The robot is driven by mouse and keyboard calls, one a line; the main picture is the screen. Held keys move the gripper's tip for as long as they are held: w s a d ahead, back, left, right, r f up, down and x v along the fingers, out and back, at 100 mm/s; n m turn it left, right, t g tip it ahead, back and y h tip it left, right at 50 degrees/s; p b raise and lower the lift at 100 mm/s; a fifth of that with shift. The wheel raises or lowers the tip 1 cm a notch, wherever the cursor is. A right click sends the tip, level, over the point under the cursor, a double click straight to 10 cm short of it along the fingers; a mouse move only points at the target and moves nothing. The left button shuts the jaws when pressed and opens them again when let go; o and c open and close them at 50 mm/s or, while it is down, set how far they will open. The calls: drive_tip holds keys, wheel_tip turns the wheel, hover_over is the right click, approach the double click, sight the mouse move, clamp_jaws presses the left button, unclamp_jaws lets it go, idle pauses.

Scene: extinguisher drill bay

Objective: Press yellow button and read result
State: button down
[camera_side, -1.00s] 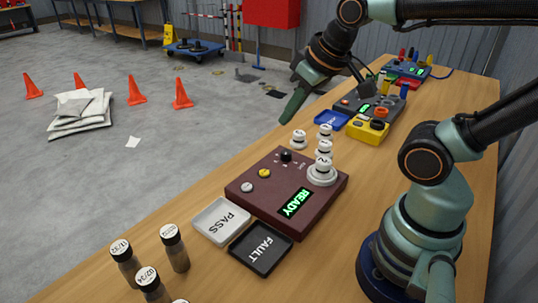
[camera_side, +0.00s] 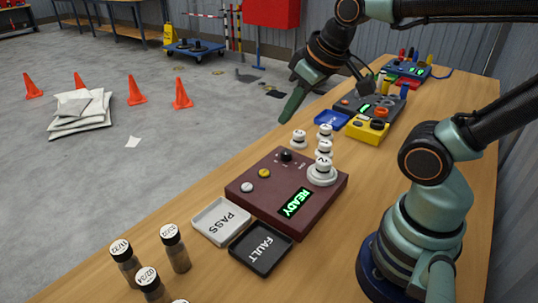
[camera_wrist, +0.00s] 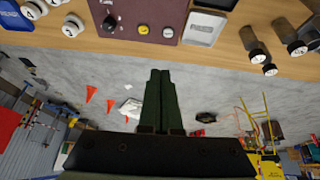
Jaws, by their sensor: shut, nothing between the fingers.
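The maroon test box (camera_side: 268,212) sits on the wooden bench, its green display (camera_side: 295,202) reading READY. The yellow button (camera_side: 264,173) is on its top face, between a white button (camera_side: 247,187) and a black knob (camera_side: 286,156). In the wrist view the yellow button (camera_wrist: 143,30) shows near the top edge, on the box (camera_wrist: 150,12). My gripper (camera_side: 291,106) is shut and empty, in the air above and beyond the box, apart from the button. Its closed fingers (camera_wrist: 160,75) point up the middle of the wrist view.
A white PASS tray (camera_side: 205,231) and a black FAULT tray (camera_side: 243,260) lie at the box's near side. Numbered white-topped pieces (camera_side: 324,146) stand at its far right side. Several capped vials (camera_side: 176,257) stand at near left. A yellow box (camera_side: 369,130) sits farther back.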

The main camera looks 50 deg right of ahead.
drive_tip(key=w+n, duration=0.1)
drive_tip(key=n, duration=0.1)
drive_tip(key=n+g, duration=0.6)
drive_tip(key=n, duration=1)
hover_over(264, 172)
wheel_tip(264, 172, down, 6)
drive_tip(key=shift+f, duration=0.25)
wheel_tip(264, 172, down, 14)
drive_tip(key=shift+r, duration=0.1)
